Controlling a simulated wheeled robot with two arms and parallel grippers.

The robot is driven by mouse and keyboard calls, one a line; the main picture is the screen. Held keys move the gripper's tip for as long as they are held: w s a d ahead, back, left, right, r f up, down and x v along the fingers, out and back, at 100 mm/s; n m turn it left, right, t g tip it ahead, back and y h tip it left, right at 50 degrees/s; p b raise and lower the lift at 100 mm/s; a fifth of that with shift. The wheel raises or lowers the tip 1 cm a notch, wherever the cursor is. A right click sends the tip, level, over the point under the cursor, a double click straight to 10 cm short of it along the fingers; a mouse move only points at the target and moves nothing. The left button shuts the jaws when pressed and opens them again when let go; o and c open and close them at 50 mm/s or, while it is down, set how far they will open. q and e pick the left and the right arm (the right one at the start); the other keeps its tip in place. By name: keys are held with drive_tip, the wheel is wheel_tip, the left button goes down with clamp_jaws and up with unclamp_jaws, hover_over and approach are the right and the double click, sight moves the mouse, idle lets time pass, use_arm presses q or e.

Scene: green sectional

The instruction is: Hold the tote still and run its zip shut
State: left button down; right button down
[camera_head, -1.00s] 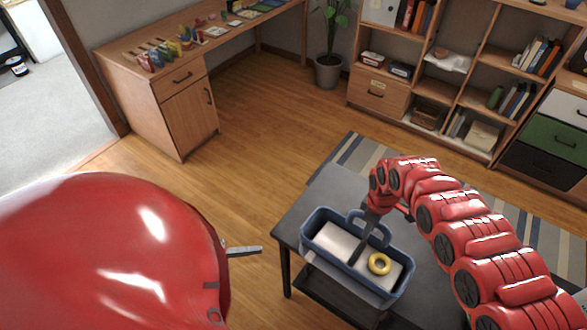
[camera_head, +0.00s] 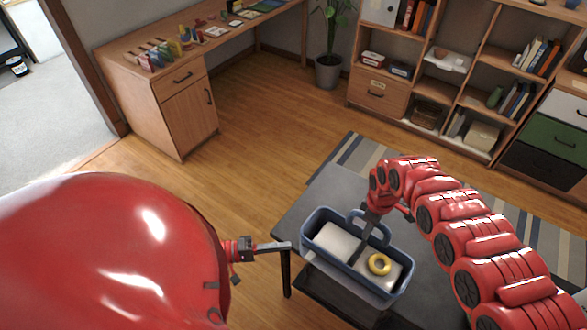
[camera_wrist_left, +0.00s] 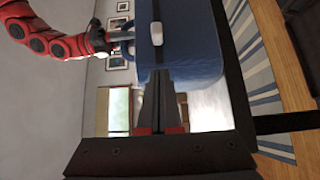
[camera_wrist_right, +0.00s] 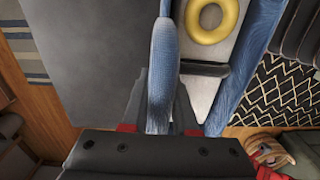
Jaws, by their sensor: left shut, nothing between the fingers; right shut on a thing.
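The blue tote (camera_head: 322,262) stands on a dark grey table, its top open on a pale inside with a yellow ring (camera_head: 379,264). The ring also shows in the right wrist view (camera_wrist_right: 211,18). My right gripper (camera_wrist_right: 160,110) is shut on a blue handle of the tote (camera_wrist_right: 163,70). My left gripper (camera_head: 288,246) is shut and empty, just left of the tote's near-left end. In the left wrist view, a white zip pull (camera_wrist_left: 157,34) sits on a dark strip on the tote's end, beyond my shut fingertips and apart from them.
The table (camera_head: 330,190) has bare room behind the tote. A wooden desk (camera_head: 165,95) stands at the back left, a potted plant (camera_head: 328,70) and shelves (camera_head: 440,85) at the back. The floor between them is clear.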

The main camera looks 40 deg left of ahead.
use_arm(q)
drive_tip(key=shift+w+d, duration=0.1)
drive_tip(key=shift+d, duration=2.1)
drive_tip(key=d, duration=2.2)
drive_tip(key=shift+s+d, duration=0.15)
drive_tip(key=shift+s, duration=0.2)
drive_tip(key=w+a+v, duration=0.2)
drive_tip(key=v, duration=1.1)
